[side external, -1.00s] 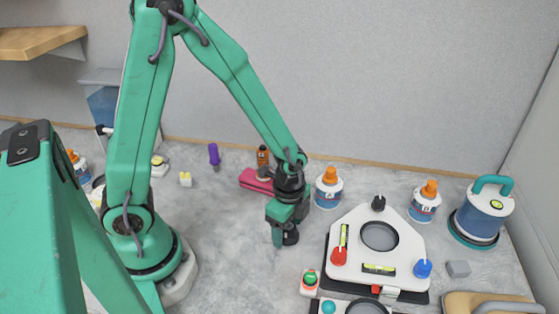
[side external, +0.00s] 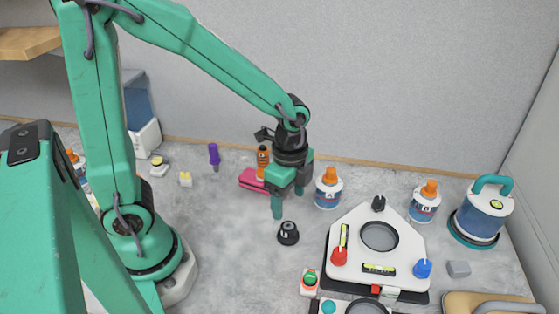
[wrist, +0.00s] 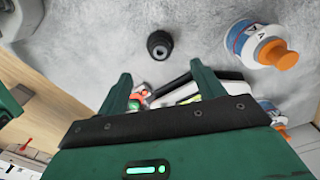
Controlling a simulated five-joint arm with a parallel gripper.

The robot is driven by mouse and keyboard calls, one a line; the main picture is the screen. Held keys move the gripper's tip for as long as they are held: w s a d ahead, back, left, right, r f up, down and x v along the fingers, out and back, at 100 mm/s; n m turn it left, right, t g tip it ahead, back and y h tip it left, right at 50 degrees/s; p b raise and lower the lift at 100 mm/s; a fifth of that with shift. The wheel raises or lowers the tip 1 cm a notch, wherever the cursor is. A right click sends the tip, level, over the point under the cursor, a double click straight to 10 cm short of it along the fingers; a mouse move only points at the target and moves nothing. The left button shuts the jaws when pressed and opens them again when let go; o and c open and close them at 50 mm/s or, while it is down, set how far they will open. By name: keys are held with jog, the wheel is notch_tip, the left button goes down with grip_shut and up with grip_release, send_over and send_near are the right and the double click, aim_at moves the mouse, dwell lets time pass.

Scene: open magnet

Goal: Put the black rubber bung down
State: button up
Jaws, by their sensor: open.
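The black rubber bung (side external: 288,233) stands upright on the grey bench, to the left of the white levelling plate. It also shows in the wrist view (wrist: 159,45), beyond my fingertips and apart from them. My gripper (side external: 289,203) is open and empty, a little above the bung. In the wrist view both fingers of my gripper (wrist: 163,85) are spread wide with nothing between them.
The white triangular plate (side external: 350,268) with coloured knobs stands to the right. A bottle with an orange cap (side external: 328,190) is close to the right of my gripper. A pink case (side external: 252,181) lies behind. Bench left of the bung is clear.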

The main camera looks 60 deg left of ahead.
jog(key=shift+r, duration=1.35)
jog(key=shift+r, duration=0.1)
jog(key=s+a+r+n+t, duration=0.5)
jog(key=s+a+r+n, duration=0.1)
jog(key=r+n, duration=0.5)
jog(key=s+n, duration=0.1)
jog(key=n, duration=0.1)
jog(key=shift+s+n+t, duration=0.25)
jog(key=shift+n+t, duration=0.05)
